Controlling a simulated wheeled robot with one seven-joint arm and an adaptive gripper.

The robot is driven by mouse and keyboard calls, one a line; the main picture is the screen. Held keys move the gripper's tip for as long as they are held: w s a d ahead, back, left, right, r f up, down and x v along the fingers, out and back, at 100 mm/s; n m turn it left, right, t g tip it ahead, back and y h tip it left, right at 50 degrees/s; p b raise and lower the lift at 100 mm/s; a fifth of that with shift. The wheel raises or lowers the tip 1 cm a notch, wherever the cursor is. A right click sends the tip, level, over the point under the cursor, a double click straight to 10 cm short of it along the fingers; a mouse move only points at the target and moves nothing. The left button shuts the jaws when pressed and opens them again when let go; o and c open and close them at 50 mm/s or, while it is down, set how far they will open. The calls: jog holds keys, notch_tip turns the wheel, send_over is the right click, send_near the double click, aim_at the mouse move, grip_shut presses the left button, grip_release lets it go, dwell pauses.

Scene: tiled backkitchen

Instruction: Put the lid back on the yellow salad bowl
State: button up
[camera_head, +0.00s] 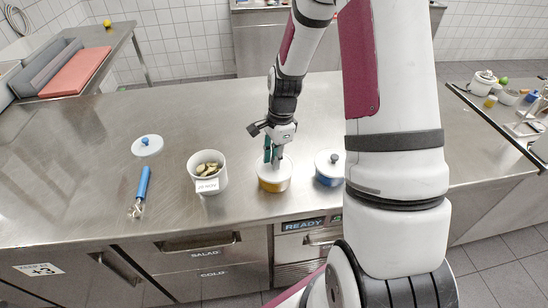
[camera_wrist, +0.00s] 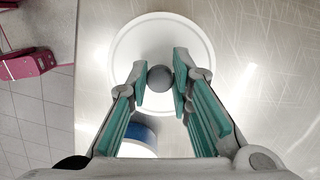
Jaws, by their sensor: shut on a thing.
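The yellow salad bowl (camera_head: 274,186) stands near the counter's front edge, with its yellow band showing. A round white lid (camera_head: 265,172) covers its top. My gripper (camera_head: 274,160) points down over the bowl and is shut on the lid's knob. In the wrist view the lid (camera_wrist: 160,28) is a white disc with a grey round knob (camera_wrist: 159,78) between my green-padded fingers (camera_wrist: 160,80). The lid looks level over the bowl; whether it rests fully on the rim I cannot tell. The lid hides the bowl's inside.
A blue lidded bowl (camera_head: 327,180) stands close on the right. Farther left lie a white lid with a blue knob (camera_head: 147,149) and a blue-handled tool (camera_head: 144,183). The counter (camera_head: 200,115) behind is clear.

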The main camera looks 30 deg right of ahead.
dwell(0.3)
jog(key=o, duration=1.4)
jog(key=shift+o, duration=0.2)
jog(key=shift+r+p, duration=0.95)
jog(key=shift+r, duration=2.55)
grip_shut()
jog(key=shift+f+b, duration=0.75)
jog(key=shift+f, duration=2.4)
